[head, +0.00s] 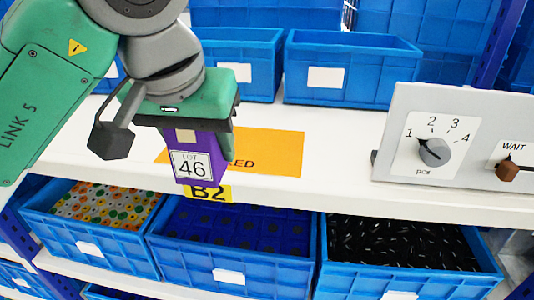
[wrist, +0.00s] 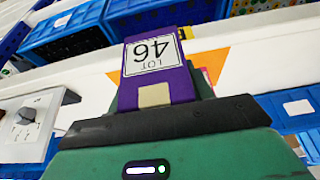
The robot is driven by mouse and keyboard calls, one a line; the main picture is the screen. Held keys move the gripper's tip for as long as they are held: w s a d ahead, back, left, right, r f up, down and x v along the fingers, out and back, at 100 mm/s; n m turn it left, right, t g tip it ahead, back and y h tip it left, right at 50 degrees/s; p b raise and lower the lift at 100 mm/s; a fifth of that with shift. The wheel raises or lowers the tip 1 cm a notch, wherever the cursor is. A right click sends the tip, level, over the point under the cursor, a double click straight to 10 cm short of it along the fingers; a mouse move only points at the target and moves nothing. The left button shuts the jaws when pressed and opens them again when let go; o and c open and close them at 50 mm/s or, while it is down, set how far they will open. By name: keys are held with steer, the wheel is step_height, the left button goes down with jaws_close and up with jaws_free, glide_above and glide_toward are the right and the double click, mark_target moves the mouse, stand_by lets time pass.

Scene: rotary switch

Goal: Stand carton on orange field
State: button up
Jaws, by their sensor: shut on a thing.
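A purple carton (head: 185,139) with a white "LOT 46" label is held in my gripper (head: 190,118). In the head view it is roughly upright, with its label facing the camera and its top inside the jaws. The orange field (head: 275,150) lies flat on the white shelf, its middle hidden behind the carton and gripper. In the wrist view the carton (wrist: 155,92) sticks out past the dark jaw (wrist: 165,122), with orange showing on both sides. The carton's lower end overlaps the shelf's front edge; I cannot tell whether it touches the shelf.
A panel with a rotary switch (head: 434,152) pointing at 1 stands on the right, beside a "WAIT" plate with a brown knob (head: 507,170). Blue bins (head: 350,70) line the back. Filled bins (head: 228,262) sit below. White shelf (head: 335,160) is clear between field and panel.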

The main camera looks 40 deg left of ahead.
steer(key=shift+w+a, duration=0.1)
steer(key=shift+w, duration=0.2)
steer(key=w+a+p, duration=0.1)
steer(key=w, duration=0.4)
steer(key=w+a+f+p, duration=0.1)
steer(key=w, duration=0.3)
steer(key=w+a+p, duration=0.1)
steer(key=w, duration=0.4)
steer(key=shift+w+a+f, duration=0.15)
steer(key=shift+w, duration=0.2)
steer(key=shift+w+f, duration=0.15)
steer(key=shift+f, duration=1.7)
steer(key=shift+f, duration=0.15)
steer(key=o, duration=1)
steer(key=shift+o, duration=0.2)
steer(key=v, duration=1.2)
steer(key=shift+r, duration=0.25)
